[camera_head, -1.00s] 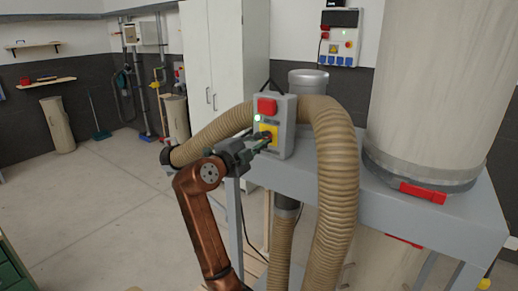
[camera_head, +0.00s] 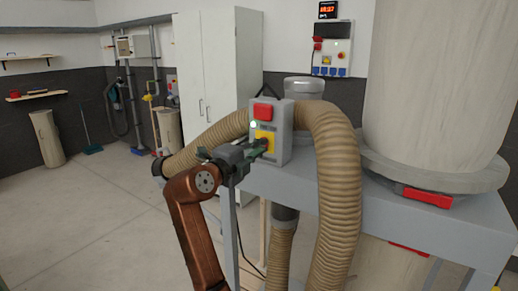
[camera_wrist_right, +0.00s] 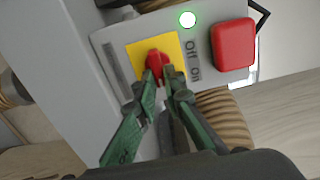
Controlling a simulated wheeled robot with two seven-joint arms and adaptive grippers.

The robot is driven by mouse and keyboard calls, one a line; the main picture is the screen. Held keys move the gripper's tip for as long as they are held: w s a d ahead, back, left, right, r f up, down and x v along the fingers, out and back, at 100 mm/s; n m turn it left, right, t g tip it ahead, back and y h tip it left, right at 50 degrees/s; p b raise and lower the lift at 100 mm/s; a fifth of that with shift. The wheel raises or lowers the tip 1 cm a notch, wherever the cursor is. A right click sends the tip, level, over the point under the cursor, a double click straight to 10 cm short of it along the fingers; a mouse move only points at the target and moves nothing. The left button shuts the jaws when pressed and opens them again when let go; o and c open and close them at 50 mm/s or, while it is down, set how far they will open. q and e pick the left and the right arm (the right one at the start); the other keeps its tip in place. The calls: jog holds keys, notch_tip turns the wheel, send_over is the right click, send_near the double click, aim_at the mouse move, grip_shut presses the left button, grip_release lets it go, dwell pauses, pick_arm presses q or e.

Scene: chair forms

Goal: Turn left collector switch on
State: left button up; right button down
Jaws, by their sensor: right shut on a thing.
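The collector switch box (camera_head: 284,146) is grey and stands upright on the collector's grey frame in the head view. It carries a red button (camera_head: 263,111), a lit green-white light (camera_head: 253,125) and a yellow plate (camera_head: 265,141). In the right wrist view a red rotary knob (camera_wrist_right: 157,62) sits on the yellow plate (camera_wrist_right: 137,53), beside OFF and ON lettering. My right gripper (camera_wrist_right: 162,78) is shut on the red knob, its green fingers on either side of it. In the head view the right gripper (camera_head: 259,150) reaches the box from the left. My left gripper is out of view.
Thick beige hoses (camera_head: 336,185) bend around both sides of the box. A large pale filter bag (camera_head: 430,80) with a red latch (camera_head: 428,197) stands at right. A white cabinet (camera_head: 217,70) is behind. The floor (camera_head: 100,220) at left is clear.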

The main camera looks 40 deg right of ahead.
jog(key=shift+f, duration=0.15)
jog(key=c, duration=2)
grip_release()
jog(key=v, duration=1.2)
jog(key=shift+s, duration=0.1)
